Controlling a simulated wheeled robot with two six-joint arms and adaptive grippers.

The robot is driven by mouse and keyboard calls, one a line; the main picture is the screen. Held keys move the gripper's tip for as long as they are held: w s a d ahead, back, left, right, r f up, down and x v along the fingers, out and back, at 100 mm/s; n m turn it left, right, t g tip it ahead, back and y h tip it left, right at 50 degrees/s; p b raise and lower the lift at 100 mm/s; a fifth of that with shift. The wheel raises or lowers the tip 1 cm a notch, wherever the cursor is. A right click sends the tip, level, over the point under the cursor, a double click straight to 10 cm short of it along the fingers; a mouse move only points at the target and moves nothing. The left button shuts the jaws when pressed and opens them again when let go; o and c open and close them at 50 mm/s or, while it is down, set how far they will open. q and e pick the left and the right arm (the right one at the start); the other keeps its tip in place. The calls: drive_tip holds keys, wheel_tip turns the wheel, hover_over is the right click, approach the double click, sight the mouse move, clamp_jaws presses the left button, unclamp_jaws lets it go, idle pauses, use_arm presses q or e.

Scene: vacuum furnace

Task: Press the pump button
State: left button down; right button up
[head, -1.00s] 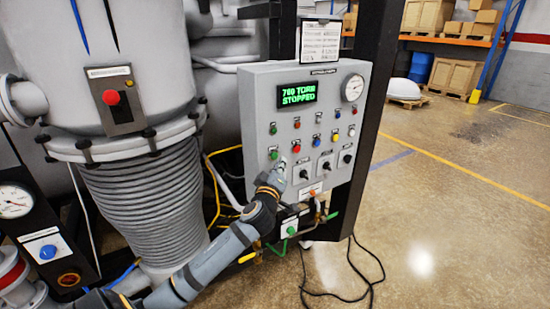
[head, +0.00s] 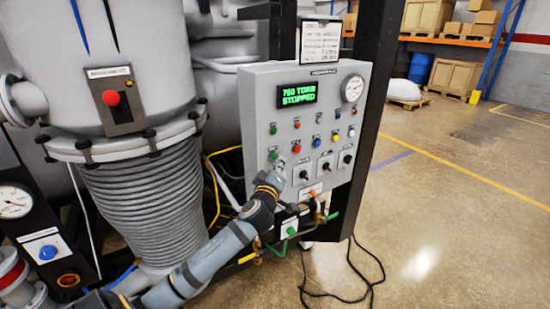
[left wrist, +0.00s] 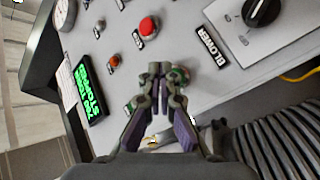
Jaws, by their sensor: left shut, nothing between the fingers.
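The grey control panel (head: 345,120) faces me, with a lit display (head: 297,95) reading 760 TORR STOPPED. My left gripper (head: 279,165) is at the panel's lower left, just below a green button (head: 274,155). In the left wrist view the shut, empty left gripper (left wrist: 160,76) has its tips over the near side of the green button (left wrist: 180,75), partly hiding it. Contact cannot be told. A BLOWER label (left wrist: 212,46) lies beside it. A red button (left wrist: 147,26) is nearby. No pump label is readable. My right gripper is not in view.
Black rotary knobs (head: 304,174) sit right of my gripper. Valves and a green handle (head: 291,231) are below the panel. The furnace bellows (head: 150,210) stand to the left. A black cable (head: 345,298) lies on the floor; open floor is to the right.

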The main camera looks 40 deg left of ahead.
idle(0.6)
use_arm(q)
drive_tip(key=shift+w+a, duration=0.2)
drive_tip(key=shift+a, duration=0.2)
drive_tip(key=shift+w+a+b, duration=0.15)
drive_tip(key=shift+a+b, duration=0.15)
drive_tip(key=shift+b, duration=0.05)
idle(0.5)
idle(0.3)
drive_tip(key=shift+s+d, duration=0.35)
drive_tip(key=shift+d, duration=0.35)
drive_tip(key=d, duration=0.1)
drive_tip(key=s+d, duration=0.1)
drive_tip(key=d, duration=0.1)
drive_tip(key=s+d+b, duration=0.1)
drive_tip(key=shift+d, duration=0.3)
